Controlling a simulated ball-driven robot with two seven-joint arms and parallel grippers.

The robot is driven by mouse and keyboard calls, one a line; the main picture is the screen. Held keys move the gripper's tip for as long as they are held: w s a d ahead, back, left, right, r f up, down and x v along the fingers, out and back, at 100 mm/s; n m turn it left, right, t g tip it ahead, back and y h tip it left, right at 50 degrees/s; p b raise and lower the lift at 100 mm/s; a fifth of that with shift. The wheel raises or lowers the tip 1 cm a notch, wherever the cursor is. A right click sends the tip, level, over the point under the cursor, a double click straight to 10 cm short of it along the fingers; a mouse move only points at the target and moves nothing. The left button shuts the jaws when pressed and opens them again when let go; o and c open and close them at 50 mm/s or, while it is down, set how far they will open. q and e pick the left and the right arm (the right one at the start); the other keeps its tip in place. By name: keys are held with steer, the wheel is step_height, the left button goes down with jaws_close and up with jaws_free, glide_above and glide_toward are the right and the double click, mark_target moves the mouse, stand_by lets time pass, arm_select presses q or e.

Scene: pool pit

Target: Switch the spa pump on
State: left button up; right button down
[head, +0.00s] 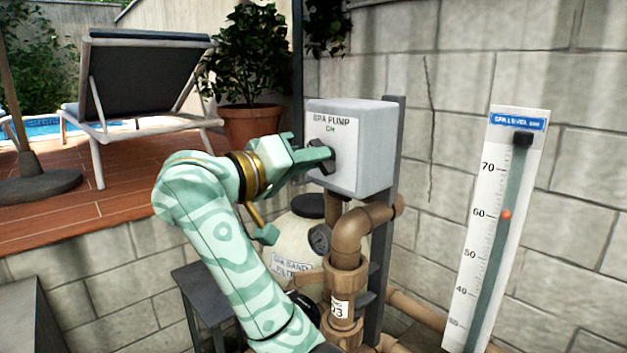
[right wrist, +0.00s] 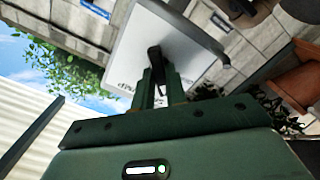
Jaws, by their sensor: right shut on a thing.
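The grey spa pump switch box (head: 376,150) is mounted on a dark post. Its front reads "SPA PUMP" with a green "ON" below. A dark knob (head: 321,157) sticks out of that front face. My right gripper (head: 318,156) is shut on the knob, with its fingers at the front of the box. In the right wrist view the box (right wrist: 190,45) lies ahead, and the dark knob (right wrist: 154,58) sits between the green fingertips (right wrist: 154,78). The fingers partly hide the knob, so its exact angle is hard to tell. My left gripper is not in view.
Brown pipes (head: 347,240) with a gauge (head: 320,239) and a pale sand filter tank (head: 294,236) stand below the box. A spa level scale (head: 483,230) leans at the right by the block wall. A lounger (head: 145,75) and potted plant (head: 251,125) stand on the deck behind.

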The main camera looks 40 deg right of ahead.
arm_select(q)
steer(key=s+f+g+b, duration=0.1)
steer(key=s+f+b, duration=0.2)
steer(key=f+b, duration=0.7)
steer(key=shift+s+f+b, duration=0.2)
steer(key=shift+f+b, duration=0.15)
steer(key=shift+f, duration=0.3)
arm_select(e)
steer(key=m, duration=0.9)
steer(key=c, duration=1.3)
jaws_free()
steer(key=shift+a, duration=0.1)
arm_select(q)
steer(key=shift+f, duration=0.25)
arm_select(e)
steer(key=a, duration=0.6)
steer(key=shift+s+a, duration=0.25)
steer(key=shift+a, duration=0.15)
